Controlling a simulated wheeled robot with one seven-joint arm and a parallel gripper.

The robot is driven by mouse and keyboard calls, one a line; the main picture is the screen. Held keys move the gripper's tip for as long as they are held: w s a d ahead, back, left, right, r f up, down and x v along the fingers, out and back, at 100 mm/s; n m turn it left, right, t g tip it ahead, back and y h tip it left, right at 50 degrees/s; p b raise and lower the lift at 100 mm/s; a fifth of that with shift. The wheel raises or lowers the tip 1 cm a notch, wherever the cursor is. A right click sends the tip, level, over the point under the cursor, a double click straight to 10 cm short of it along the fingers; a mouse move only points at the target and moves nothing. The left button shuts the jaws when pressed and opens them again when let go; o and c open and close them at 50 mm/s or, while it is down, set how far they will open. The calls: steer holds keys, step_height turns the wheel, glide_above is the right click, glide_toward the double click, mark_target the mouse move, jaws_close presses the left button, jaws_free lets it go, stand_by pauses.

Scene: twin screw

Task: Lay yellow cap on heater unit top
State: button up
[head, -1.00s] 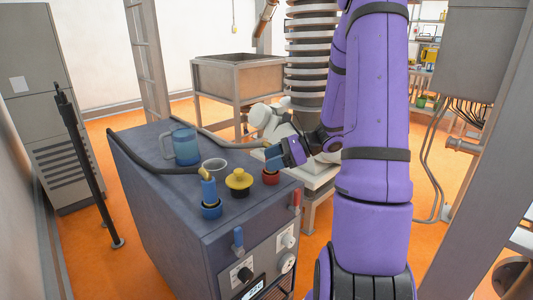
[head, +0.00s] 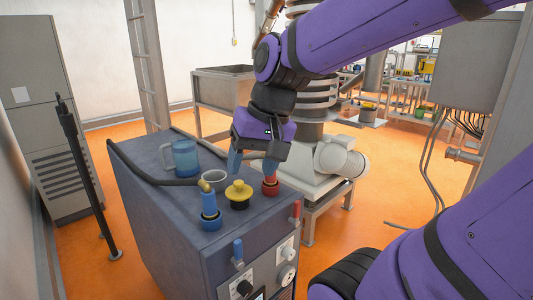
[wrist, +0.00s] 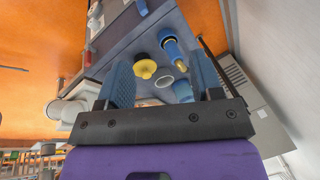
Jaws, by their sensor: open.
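The yellow cap (head: 238,190) sits on a dark round fitting on the top of the blue-grey heater unit (head: 155,215), between a blue fitting and a red fitting. In the wrist view the yellow cap (wrist: 145,69) shows between the fingers, nearer the left one. My gripper (head: 253,164) points down above the unit's top, behind and slightly right of the cap in the head view. Its blue fingers (wrist: 163,75) are apart with nothing between them. The right fingertip appears close to the red fitting; whether they touch I cannot tell.
The top's front left is bare. A white machine (head: 335,160) stands behind on a low table.

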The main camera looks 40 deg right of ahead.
steer(key=s+r+n+t+h, duration=0.1)
steer(key=s+n, duration=0.1)
steer(key=s+r+n+t+h, duration=0.1)
steer(key=s+r+n, duration=0.1)
steer(key=shift+a+r+t, duration=0.1)
steer(key=shift+t, duration=0.2)
